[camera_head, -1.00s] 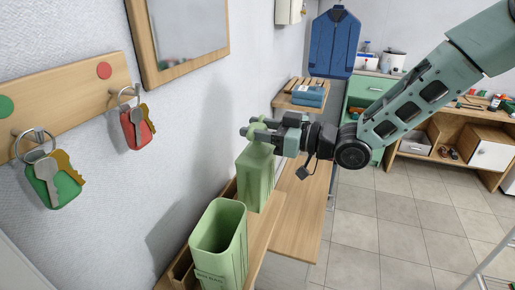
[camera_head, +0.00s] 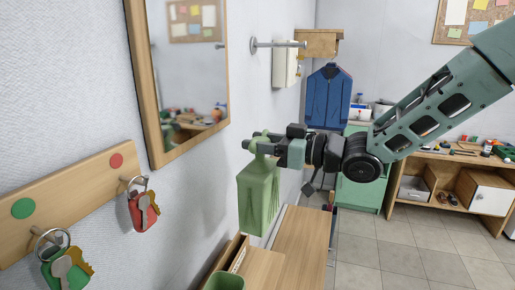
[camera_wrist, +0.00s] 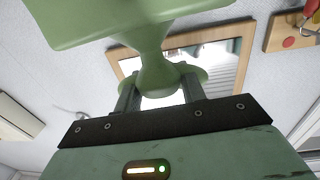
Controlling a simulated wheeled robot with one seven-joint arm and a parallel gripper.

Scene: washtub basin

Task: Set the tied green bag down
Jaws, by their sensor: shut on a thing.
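The tied green bag (camera_head: 258,196) hangs in the air from my gripper (camera_head: 256,145), above a wooden bench along the left wall. My gripper is shut on the bag's tied neck. In the wrist view, the two fingers (camera_wrist: 160,95) close around the narrow green neck, and the bag's body (camera_wrist: 120,18) spreads across the top of the picture. The bag touches nothing below that I can see.
A green bin (camera_head: 226,281) is cut off at the bottom edge. The wooden bench top (camera_head: 285,250) is bare to the right of it. A mirror (camera_head: 185,60) and a board with keys (camera_head: 75,205) hang on the left wall. A blue jacket (camera_head: 328,97) hangs behind.

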